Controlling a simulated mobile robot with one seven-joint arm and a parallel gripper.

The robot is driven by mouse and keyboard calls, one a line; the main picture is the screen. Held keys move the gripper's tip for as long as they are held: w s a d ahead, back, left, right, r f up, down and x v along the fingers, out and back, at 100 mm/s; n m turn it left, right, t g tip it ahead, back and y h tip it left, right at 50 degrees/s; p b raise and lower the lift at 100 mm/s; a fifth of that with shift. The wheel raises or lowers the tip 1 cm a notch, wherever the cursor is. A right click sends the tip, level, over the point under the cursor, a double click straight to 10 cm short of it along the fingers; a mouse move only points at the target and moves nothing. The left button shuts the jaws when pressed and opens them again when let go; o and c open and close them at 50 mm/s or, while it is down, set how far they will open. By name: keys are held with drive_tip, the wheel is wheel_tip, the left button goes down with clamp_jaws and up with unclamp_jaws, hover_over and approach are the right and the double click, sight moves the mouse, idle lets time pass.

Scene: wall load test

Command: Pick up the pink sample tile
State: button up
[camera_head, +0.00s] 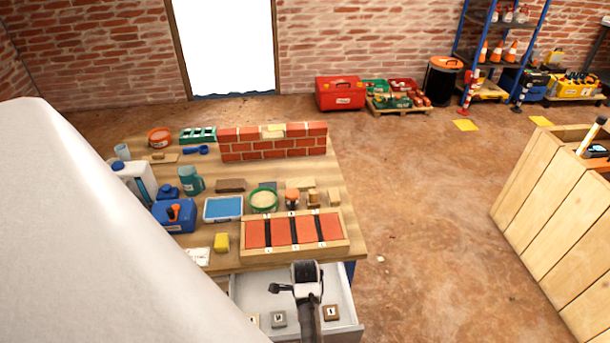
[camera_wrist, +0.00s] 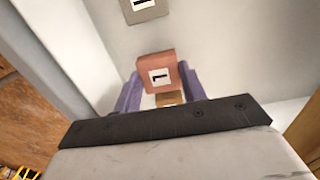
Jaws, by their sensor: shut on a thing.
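The pink sample tile (camera_wrist: 154,64) has a white label with a black mark. It sits between the two purple fingers of my gripper (camera_wrist: 159,80) in the wrist view. The gripper is shut on it. A small tan piece (camera_wrist: 170,98) shows just below the tile between the fingers; I cannot tell what it is. In the head view my wrist is over the open drawer (camera_head: 248,288), and the arm hides the fingers and the pink tile. I cannot tell whether the tile is clear of the drawer floor.
The drawer also holds a grey tile (camera_head: 278,319), a brown tile (camera_head: 331,313) and a partly hidden beige tile (camera_head: 254,320). Above it, the workbench (camera_head: 343,195) carries a brick wall (camera_head: 270,150), a wooden tray (camera_head: 344,243) and several tools. Open floor lies to the right.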

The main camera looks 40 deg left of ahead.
wheel_tip(320, 180, up, 18)
drive_tip(key=p, duration=0.6)
drive_tip(key=shift+p, duration=0.4)
drive_tip(key=shift+f, duration=0.1)
